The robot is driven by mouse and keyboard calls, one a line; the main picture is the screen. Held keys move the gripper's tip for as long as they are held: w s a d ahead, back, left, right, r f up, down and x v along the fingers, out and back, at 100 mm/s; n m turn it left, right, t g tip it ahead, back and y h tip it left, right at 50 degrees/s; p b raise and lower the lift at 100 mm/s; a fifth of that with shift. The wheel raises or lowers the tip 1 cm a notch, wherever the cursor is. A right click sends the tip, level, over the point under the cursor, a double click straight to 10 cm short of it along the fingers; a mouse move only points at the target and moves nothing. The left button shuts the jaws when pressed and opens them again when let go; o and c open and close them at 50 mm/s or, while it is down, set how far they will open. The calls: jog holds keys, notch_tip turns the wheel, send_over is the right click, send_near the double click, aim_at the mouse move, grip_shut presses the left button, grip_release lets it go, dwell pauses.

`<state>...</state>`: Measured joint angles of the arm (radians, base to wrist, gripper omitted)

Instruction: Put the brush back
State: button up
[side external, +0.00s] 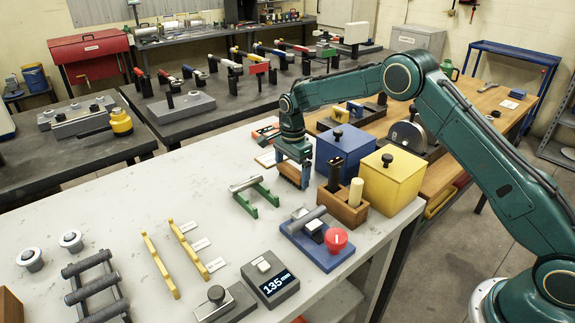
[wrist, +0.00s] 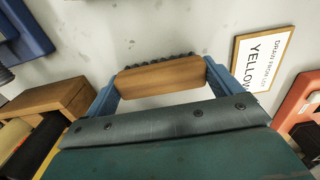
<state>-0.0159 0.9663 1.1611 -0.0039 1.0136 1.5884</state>
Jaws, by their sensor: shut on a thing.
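The brush is a wooden block with dark bristles along one edge (wrist: 160,78). My gripper (wrist: 162,84) is shut on it, with one blue finger at each end of the block. In the side view the brush (side external: 290,171) hangs below my gripper (side external: 293,173), near the blue box. I cannot tell whether it touches the table. A wooden holder (side external: 340,209) stands to the right of the brush, with a dark upright item and a cream cylinder in it. The holder also shows at the left of the wrist view (wrist: 48,98).
A blue box (side external: 345,152) and a yellow box (side external: 392,180) stand close to my gripper. A framed sign reading YELLOW (wrist: 263,62) lies beside the brush. A green stand with a rod (side external: 257,196) and a blue fixture with a red knob (side external: 318,240) are nearer the camera.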

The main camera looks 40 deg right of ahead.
aim_at(292, 169)
jog(key=shift+f, duration=0.25)
jog(key=o, duration=0.7)
notch_tip(292, 169, up, 12)
jog(key=shift+r, duration=0.15)
dwell(0.5)
dwell(0.5)
